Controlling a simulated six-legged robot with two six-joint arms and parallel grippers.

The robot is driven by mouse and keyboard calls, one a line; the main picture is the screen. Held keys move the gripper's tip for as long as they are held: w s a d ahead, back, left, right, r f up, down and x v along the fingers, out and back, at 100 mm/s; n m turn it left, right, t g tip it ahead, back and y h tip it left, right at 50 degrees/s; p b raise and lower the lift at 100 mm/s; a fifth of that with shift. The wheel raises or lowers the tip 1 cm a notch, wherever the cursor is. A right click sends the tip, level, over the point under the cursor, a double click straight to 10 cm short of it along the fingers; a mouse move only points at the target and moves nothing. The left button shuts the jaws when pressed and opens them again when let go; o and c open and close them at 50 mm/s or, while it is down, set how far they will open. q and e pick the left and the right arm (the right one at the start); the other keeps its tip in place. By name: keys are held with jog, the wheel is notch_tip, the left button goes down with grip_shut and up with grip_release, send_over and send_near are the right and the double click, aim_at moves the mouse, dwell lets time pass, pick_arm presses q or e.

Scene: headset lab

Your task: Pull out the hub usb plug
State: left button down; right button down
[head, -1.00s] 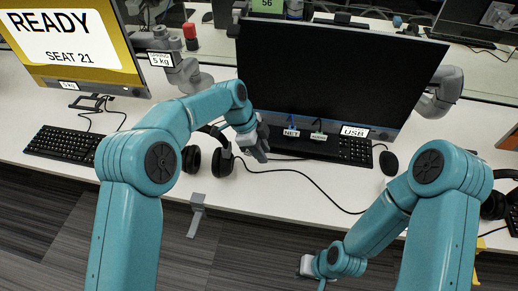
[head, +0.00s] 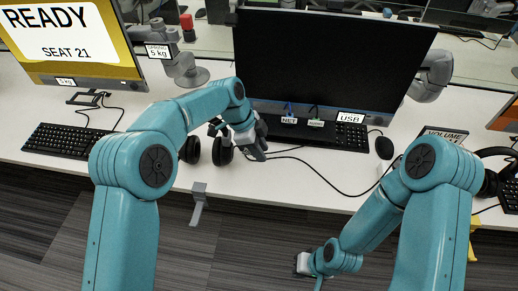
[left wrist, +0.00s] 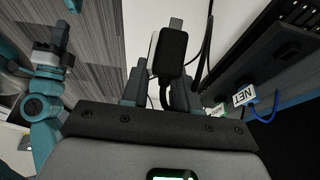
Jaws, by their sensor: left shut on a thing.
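My left gripper (head: 260,146) is over the desk in front of the monitor, beside the black headphones (head: 222,150). In the left wrist view its fingers (left wrist: 160,88) are shut on a black usb plug (left wrist: 172,50). The plug's grey metal tip (left wrist: 176,23) is bare and points away from the gripper, apart from any socket. A dark hub-like box (left wrist: 268,58) lies to its right, with the blue net plug (left wrist: 262,105) and NET label nearby. The USB label (head: 350,117) stands at the monitor's foot. My right gripper (head: 303,263) hangs low before the desk; its jaws are unclear.
A black cable (head: 320,180) runs across the desk to the right. A keyboard (head: 353,136) and mouse (head: 385,147) lie right of my left gripper. A grey hook (head: 198,200) hangs at the desk's front edge. Bare desk (head: 290,188) lies in front of the monitor.

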pick_arm(q)
jog(key=r+p, duration=0.2)
jog(key=r, duration=0.1)
jog(key=shift+s+a+r, duration=0.15)
jog(key=shift+s+r, duration=0.05)
jog(key=shift+r, duration=0.05)
